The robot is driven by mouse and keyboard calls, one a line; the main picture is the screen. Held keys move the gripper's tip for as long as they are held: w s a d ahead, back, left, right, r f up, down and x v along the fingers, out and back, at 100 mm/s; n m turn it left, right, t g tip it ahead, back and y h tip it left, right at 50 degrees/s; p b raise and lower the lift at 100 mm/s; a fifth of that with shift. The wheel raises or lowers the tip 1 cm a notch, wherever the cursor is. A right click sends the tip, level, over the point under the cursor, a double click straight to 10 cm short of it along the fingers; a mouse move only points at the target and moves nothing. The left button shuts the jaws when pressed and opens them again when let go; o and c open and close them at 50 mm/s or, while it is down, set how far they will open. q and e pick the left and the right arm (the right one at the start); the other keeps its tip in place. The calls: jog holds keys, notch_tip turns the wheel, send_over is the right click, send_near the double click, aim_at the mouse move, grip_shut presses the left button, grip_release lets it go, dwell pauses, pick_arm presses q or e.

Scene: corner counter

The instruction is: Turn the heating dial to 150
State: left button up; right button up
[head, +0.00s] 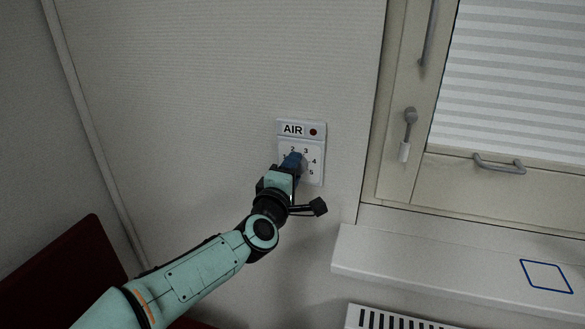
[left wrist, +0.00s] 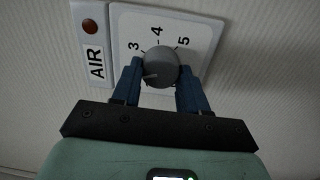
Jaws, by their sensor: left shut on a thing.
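A white wall panel (head: 316,172) is labelled AIR and has a scale of single digits around a round grey knob (left wrist: 162,66). No dial marked 150 or heating shows. My left gripper (head: 293,161) is at the panel, its blue fingers on either side of the knob, shut on it; it also shows in the left wrist view (left wrist: 160,82). The digits 3, 4 and 5 are readable in the left wrist view. A faint mark shows on the knob, but I cannot tell its setting. In the head view the fingers hide most of the knob. My right gripper is not in view.
A red indicator (left wrist: 90,27) sits beside the AIR label (left wrist: 96,60). To the right are a window with a blind (head: 520,80), a handle (head: 409,125), and a sill (head: 440,262) with a blue outline. A radiator grille (head: 390,319) is below. The wall left of the panel is bare.

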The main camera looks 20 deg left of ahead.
pick_arm(q)
jog(key=shift+m, duration=0.5)
jog(key=o, duration=1.1)
jog(key=shift+c, duration=0.2)
jog(key=shift+s, duration=0.15)
jog(key=s+b, duration=0.1)
jog(key=s, duration=1.2)
jog(key=shift+a+f, duration=0.25)
jog(key=shift+a, duration=0.05)
